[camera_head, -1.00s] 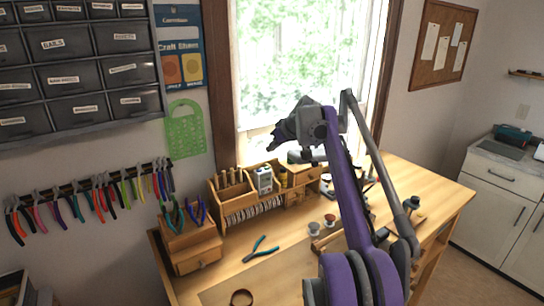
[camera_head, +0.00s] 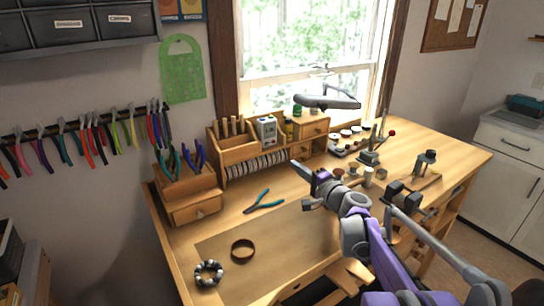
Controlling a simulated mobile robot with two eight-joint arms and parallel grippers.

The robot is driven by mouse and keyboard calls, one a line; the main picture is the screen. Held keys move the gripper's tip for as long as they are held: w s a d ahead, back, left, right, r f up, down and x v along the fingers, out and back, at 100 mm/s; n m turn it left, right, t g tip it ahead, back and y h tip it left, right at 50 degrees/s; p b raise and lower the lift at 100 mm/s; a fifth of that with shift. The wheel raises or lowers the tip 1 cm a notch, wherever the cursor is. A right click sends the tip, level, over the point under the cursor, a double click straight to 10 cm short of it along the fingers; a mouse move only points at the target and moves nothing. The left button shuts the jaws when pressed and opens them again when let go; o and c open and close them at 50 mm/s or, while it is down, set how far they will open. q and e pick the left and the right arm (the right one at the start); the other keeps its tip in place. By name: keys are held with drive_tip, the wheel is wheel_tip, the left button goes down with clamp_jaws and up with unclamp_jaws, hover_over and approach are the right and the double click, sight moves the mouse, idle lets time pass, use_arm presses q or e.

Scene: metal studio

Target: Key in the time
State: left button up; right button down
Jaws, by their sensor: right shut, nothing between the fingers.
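A small white device with a display on its front, likely the timer (camera_head: 267,131), stands upright at the wooden organizer (camera_head: 238,151) below the window. Its keys are too small to make out. My right gripper (camera_head: 303,172) is shut and empty. It hangs over the workbench, in front of and to the right of the device, apart from it. My purple right arm comes in from the lower right. My left gripper is not in view.
A plier holder (camera_head: 190,196) stands left of the organizer. A lamp head (camera_head: 328,101) hangs behind my gripper. Small tools and jars fill the right side.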

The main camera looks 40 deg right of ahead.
sight(267, 144)
drive_tip(key=shift+s+f, duration=0.1)
drive_tip(key=shift+s, duration=0.05)
drive_tip(key=w, duration=0.4)
drive_tip(key=w+d, duration=0.1)
drive_tip(key=w, duration=0.9)
drive_tip(key=shift+d+r, duration=0.15)
drive_tip(key=shift+r, duration=0.1)
drive_tip(key=shift+w, duration=0.1)
